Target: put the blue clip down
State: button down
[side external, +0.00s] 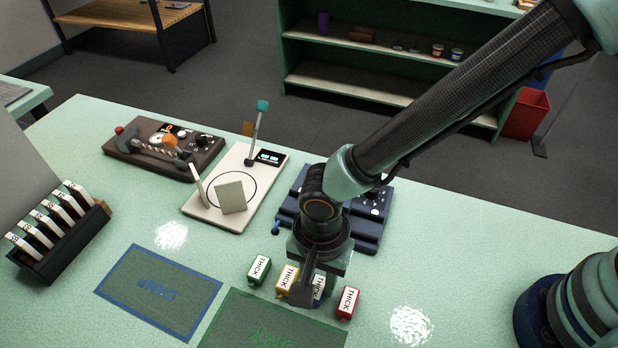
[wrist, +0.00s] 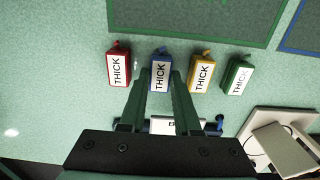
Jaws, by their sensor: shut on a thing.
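The blue clip (wrist: 160,71), labelled THICK, is between the fingertips of my gripper (wrist: 161,84) in the wrist view. The gripper is shut on it. In the side view the blue clip (side external: 319,286) is partly hidden behind my gripper (side external: 306,288). It is level with the row of other clips, at or just above the table; I cannot tell if it touches. A yellow clip (side external: 287,279) and a green clip (side external: 259,270) stand to its left in the side view, and a red clip (side external: 347,302) to its right.
A green-outlined mat (side external: 235,312) and a blue-outlined mat (side external: 160,285) lie front left. A dark blue device (side external: 366,233), a white plate with a circle (side external: 203,207) and a brown device (side external: 140,157) stand behind. A black rack (side external: 72,243) holds several labelled pieces. The table front right is mostly clear.

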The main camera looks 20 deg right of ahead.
jog(key=shift+f, duration=0.15)
jog(key=c, duration=0.6)
grip_release()
